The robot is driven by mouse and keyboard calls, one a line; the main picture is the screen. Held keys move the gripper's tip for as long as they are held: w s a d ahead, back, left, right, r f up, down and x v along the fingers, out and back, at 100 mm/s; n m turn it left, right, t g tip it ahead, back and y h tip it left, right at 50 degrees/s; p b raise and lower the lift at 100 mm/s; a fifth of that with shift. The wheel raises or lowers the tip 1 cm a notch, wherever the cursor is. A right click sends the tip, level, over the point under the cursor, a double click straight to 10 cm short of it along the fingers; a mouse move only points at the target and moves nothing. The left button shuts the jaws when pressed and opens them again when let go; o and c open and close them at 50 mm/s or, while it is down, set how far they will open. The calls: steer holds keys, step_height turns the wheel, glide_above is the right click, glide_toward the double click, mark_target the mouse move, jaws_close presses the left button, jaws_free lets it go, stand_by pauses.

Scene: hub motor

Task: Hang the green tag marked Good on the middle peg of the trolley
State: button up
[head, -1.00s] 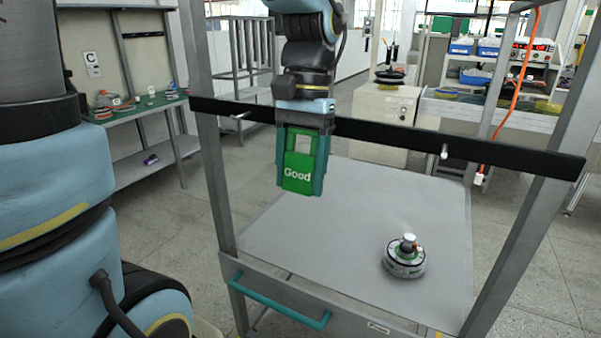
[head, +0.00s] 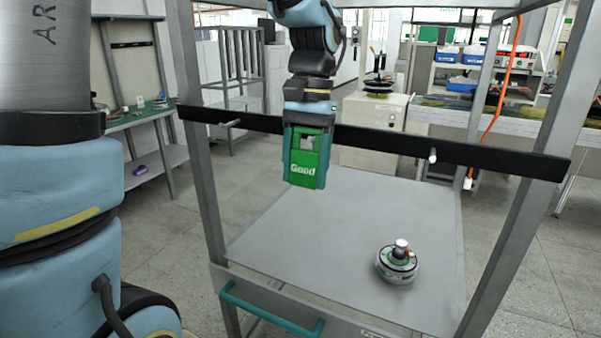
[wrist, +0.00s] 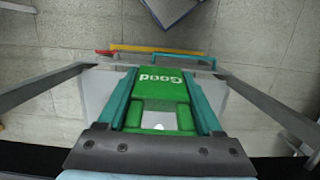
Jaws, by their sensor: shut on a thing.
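The green tag marked Good (head: 303,164) is held between the two teal fingers of my gripper (head: 305,170), with its lettering low and a hole near its top. It also shows in the wrist view (wrist: 158,95), between the fingers. My gripper points down and covers the middle of the trolley's black bar (head: 385,143). A left peg (head: 231,123) and a right peg (head: 433,155) show on the bar. The middle peg is hidden behind my gripper and tag, and I cannot tell whether the tag touches it.
The trolley's grey shelf (head: 300,245) lies below the bar. A round hub motor (head: 397,263) sits on its right part. Grey posts (head: 520,210) stand at both sides, and a teal handle (head: 270,312) is at the front.

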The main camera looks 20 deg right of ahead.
steer(key=shift+w+d+f, duration=0.1)
steer(key=shift+w+d, duration=0.95)
steer(key=shift+w+d+f+p, duration=0.3)
steer(key=shift+w+f+p, duration=0.05)
steer(key=shift+w+f, duration=0.05)
steer(key=shift+f, duration=0.1)
steer(key=o, duration=1.6)
steer(key=shift+f, duration=0.1)
steer(key=shift+c, duration=0.2)
